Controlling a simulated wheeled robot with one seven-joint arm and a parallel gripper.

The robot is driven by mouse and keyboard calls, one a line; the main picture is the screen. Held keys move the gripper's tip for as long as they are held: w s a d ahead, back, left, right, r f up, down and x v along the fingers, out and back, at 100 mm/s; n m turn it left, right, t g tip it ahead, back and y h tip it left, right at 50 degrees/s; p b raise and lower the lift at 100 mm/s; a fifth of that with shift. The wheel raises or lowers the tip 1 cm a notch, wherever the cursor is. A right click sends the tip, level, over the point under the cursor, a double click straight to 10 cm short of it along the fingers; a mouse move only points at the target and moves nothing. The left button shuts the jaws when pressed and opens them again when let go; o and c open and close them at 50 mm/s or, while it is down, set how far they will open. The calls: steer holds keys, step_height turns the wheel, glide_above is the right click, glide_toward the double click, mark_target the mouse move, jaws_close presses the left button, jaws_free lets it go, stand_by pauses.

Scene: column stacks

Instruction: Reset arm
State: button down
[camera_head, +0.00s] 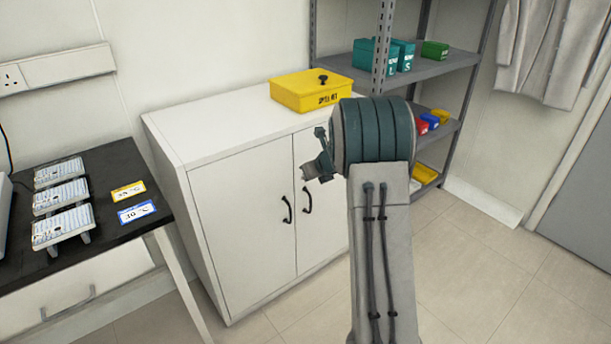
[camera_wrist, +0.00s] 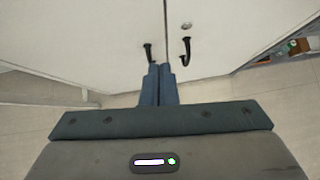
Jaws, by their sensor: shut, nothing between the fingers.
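My gripper (camera_wrist: 159,72) is shut and empty in the wrist view, its two blue fingers side by side. It points toward the lower part of the white cabinet (camera_wrist: 80,40) and its two black handles. In the head view my arm is raised and bent in front of the white cabinet (camera_head: 240,215). Part of my wrist shows at the left of the dark green joint; the fingertips cannot be made out there.
A black-topped table (camera_head: 110,235) with several white racks (camera_head: 63,225) stands at the left. A yellow box (camera_head: 310,90) sits on the cabinet. A grey shelf (camera_head: 440,68) with boxes stands behind my arm. The floor (camera_head: 480,270) at the right is clear.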

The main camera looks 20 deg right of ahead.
steer(key=s+r+m+h+p, duration=0.2)
steer(key=s+r+m+p, duration=0.15)
steer(key=r+m, duration=0.4)
steer(key=s+r+m+t+h+p, duration=0.1)
steer(key=s+r+m+h+p, duration=0.1)
steer(key=s+r+m, duration=0.5)
steer(key=s+r+m+h+p, duration=0.25)
steer(key=r+m, duration=0.25)
steer(key=r, duration=0.3)
steer(key=s+a+r+m+g+y+p, duration=0.1)
steer(key=s+a+m, duration=0.3)
steer(key=s, duration=0.5)
steer(key=s+a+r+m+g+y+p, duration=0.1)
steer(key=s+a+m+g+y+p, duration=0.1)
steer(key=s+m, duration=0.7)
steer(key=s+a+r+m+g+y+p, duration=0.1)
steer(key=s+a+m+g+p, duration=0.3)
steer(key=s, duration=0.6)
steer(key=shift+a+m+p, duration=0.65)
steer(key=shift+a+m, duration=0.2)
steer(key=shift+m, duration=0.4)
